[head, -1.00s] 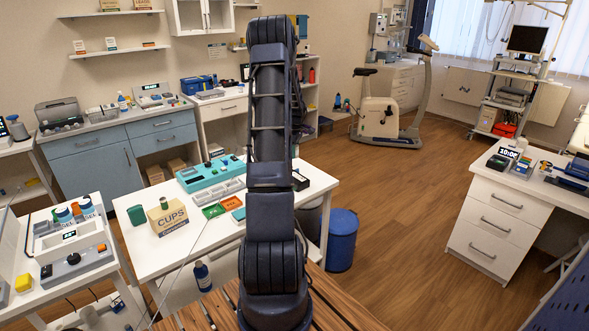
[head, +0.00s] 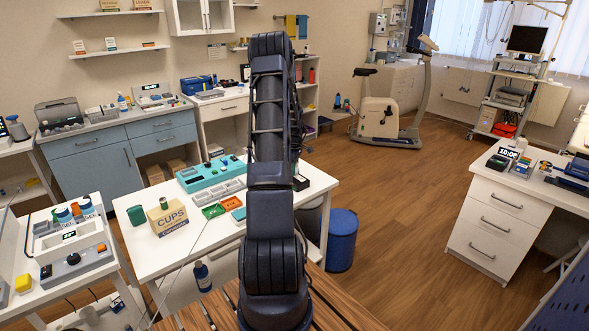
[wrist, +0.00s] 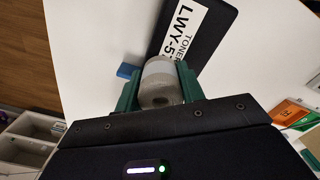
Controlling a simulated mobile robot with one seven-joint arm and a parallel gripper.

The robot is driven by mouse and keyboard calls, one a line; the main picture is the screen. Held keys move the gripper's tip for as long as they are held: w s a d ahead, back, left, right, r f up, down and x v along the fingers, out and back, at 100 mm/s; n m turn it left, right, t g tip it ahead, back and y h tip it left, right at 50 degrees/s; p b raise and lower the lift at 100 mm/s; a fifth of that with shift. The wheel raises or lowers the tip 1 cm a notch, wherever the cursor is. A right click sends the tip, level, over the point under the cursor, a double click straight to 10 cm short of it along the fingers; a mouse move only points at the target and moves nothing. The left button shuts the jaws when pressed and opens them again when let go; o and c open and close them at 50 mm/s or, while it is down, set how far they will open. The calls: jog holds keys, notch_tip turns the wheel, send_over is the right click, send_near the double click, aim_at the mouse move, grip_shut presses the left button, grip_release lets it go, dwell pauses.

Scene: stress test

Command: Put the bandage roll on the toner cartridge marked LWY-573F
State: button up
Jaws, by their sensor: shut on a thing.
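In the wrist view my gripper (wrist: 160,88) has its green fingers shut on the bandage roll (wrist: 158,70), a whitish-grey roll with its open core facing the camera. The toner cartridge (wrist: 215,45) is a dark block with a white label reading TONER and LWY-5, the rest cut off. It lies on the white table just beyond and to the right of the roll. I cannot tell whether the roll touches it. In the head view my arm hides the gripper and the roll; a dark part, perhaps the cartridge, shows just right of the arm.
On the white table (head: 160,262) stand a CUPS box (head: 168,217), a teal device (head: 210,174), a grey tray and small green (head: 213,211) and orange trays. A blue bin (head: 341,240) stands on the floor at the table's right. A small blue thing (wrist: 127,71) lies left of the roll.

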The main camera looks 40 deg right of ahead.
jog(key=shift+f, duration=0.15)
jog(key=o, duration=1)
jog(key=shift+c, duration=0.2)
